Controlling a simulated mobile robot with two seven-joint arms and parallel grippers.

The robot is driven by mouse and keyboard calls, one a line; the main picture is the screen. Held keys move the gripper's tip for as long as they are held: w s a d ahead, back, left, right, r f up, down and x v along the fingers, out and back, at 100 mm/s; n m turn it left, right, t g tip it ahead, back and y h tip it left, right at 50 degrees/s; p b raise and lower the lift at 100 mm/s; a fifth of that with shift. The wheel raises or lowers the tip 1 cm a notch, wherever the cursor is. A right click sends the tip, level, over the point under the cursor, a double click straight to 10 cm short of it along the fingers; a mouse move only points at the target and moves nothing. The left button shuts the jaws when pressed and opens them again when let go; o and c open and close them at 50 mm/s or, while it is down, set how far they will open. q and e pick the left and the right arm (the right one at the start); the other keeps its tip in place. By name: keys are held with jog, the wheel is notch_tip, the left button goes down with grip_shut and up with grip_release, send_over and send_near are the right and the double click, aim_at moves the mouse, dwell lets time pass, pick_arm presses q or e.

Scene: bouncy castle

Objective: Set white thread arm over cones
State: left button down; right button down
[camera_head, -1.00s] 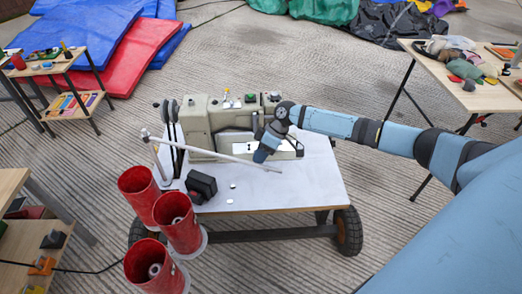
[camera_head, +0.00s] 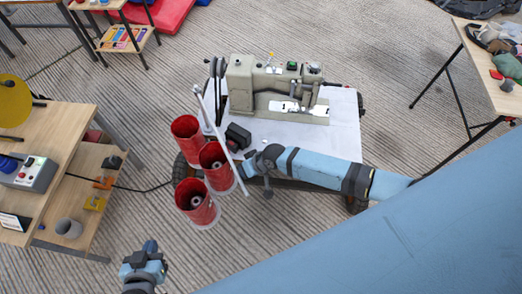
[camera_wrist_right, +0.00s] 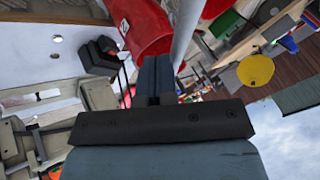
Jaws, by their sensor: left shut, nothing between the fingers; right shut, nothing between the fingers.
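The white thread arm (camera_head: 221,135) is a long thin rod beside the sewing machine. It runs from the machine table's left corner down to the right, along the right side of the red cones (camera_head: 186,128), (camera_head: 213,156), (camera_head: 192,195), not across their open tops. My right gripper (camera_head: 246,168) is shut and empty, close against the rod's right side; I cannot tell whether they touch. In the right wrist view its shut fingers (camera_wrist_right: 155,75) point at the white rod (camera_wrist_right: 184,32) and a red cone (camera_wrist_right: 143,25). My left gripper (camera_head: 150,247) is shut and empty, low at the left.
The sewing machine (camera_head: 270,88) stands on a white wheeled table (camera_head: 340,130), with a black box (camera_head: 237,136) near its left edge. A wooden table (camera_head: 62,135) with a control box is at left. Another table (camera_head: 485,70) is at right.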

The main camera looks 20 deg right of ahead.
aim_at(236, 174)
jog(key=a, duration=0.3)
jog(key=shift+a+p, duration=0.1)
jog(key=shift+p, duration=0.25)
jog(key=shift+s+a, duration=0.15)
jog(key=shift+a, duration=0.2)
